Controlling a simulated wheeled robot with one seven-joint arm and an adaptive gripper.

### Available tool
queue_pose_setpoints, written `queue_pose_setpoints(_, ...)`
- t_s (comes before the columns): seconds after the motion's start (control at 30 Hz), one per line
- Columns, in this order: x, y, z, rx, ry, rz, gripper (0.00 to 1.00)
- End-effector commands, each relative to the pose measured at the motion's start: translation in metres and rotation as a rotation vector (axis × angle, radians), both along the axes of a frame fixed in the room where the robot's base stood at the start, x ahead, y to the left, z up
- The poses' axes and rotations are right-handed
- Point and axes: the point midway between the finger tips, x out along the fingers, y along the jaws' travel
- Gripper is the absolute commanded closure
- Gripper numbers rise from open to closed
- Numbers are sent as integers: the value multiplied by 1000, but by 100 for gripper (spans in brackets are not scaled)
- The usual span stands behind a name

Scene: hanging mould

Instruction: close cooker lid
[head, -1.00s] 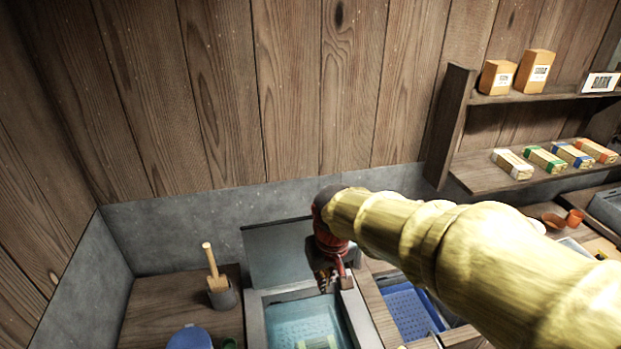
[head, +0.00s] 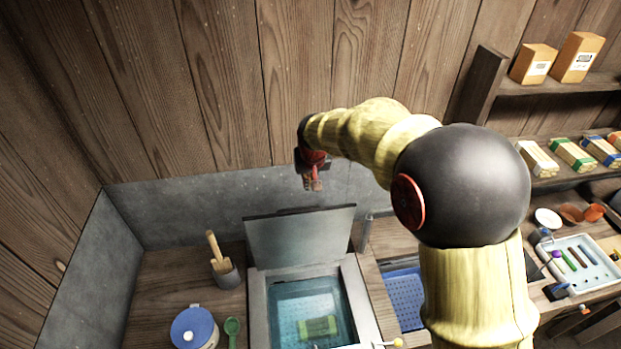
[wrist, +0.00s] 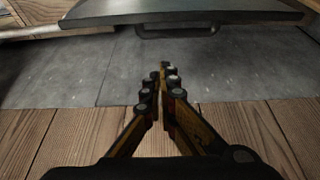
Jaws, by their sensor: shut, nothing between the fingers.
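The cooker (head: 358,300) is a grey square-rimmed basin with blue-green liquid and a green-and-yellow block in it. Its grey lid (head: 299,237) stands raised at the back edge, tilted open. In the wrist view the lid (wrist: 180,17) crosses the top of the picture, with a dark handle (wrist: 177,31) beneath its edge. My gripper (head: 313,184) is above and behind the lid's top edge, near the wall, apart from the lid. In the wrist view my gripper (wrist: 163,80) has its fingertips together, with nothing between them.
A blue-lidded pot (head: 193,330), a green spoon (head: 232,328) and a cup with a wooden tool (head: 225,273) stand left of the cooker. A blue perforated tray (head: 405,298) is to its right. Shelves with boxes (head: 534,64) are at the right. The plank wall is close behind.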

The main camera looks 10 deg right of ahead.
Motion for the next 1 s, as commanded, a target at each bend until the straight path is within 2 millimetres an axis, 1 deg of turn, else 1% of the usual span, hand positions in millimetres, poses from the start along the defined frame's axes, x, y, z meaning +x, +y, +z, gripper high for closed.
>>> queue_pose_setpoints(0.03, 3, 0, -9, 0, 3, 0, 100)
queue_pose_setpoints(0.1, 9, 0, -20, 0, 2, 0, 100)
queue_pose_setpoints(0.37, 24, 0, -57, 0, 2, -1, 100)
queue_pose_setpoints(0.43, 14, 0, -53, 0, -2, -1, 100)
queue_pose_setpoints(0.5, 5, 0, -54, 0, -2, 0, 100)
queue_pose_setpoints(0.7, -12, 0, -56, 0, -1, 0, 100)
queue_pose_setpoints(1.0, -16, 0, -57, 0, -2, -1, 100)
